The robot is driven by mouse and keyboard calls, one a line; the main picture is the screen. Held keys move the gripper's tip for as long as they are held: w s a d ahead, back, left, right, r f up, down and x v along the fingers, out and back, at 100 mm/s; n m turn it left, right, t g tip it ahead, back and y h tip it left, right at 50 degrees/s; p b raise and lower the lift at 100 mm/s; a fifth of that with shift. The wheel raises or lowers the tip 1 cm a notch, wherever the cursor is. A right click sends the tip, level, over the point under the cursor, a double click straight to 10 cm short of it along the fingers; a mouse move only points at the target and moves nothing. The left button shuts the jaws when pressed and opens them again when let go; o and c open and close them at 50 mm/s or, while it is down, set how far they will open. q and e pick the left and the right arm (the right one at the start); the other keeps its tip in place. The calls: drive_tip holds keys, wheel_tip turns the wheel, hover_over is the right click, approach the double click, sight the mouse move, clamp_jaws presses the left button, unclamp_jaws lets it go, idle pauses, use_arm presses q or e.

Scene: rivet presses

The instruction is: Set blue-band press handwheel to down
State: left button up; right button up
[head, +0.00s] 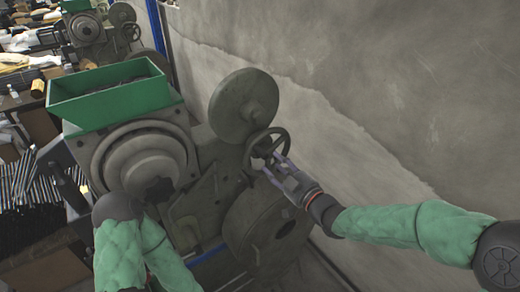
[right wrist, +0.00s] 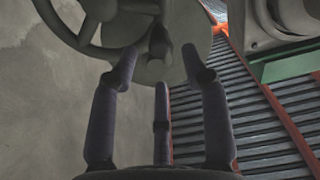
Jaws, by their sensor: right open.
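The press (head: 200,150) is grey-green, with a blue band (head: 207,257) low on its front. Its dark spoked handwheel (head: 283,138) sits on the right side, below a large round disc (head: 243,105). My right gripper (head: 268,166) is open at the lower edge of the handwheel. In the right wrist view the handwheel rim (right wrist: 80,37) curves at the top left. A short knob (right wrist: 158,42) points toward the gap between the open fingers (right wrist: 157,72); I cannot tell whether they touch it. My left arm shows at the bottom, but its gripper is out of view.
A green hopper (head: 112,103) tops the press. A large round drum (head: 270,232) lies below the handwheel. A grey wall (head: 400,90) stands close on the right. Another press (head: 85,28) and cluttered tables are at the back left.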

sight(261, 152)
drive_tip(key=p+x, duration=0.1)
drive_tip(key=x, duration=0.7)
clamp_jaws()
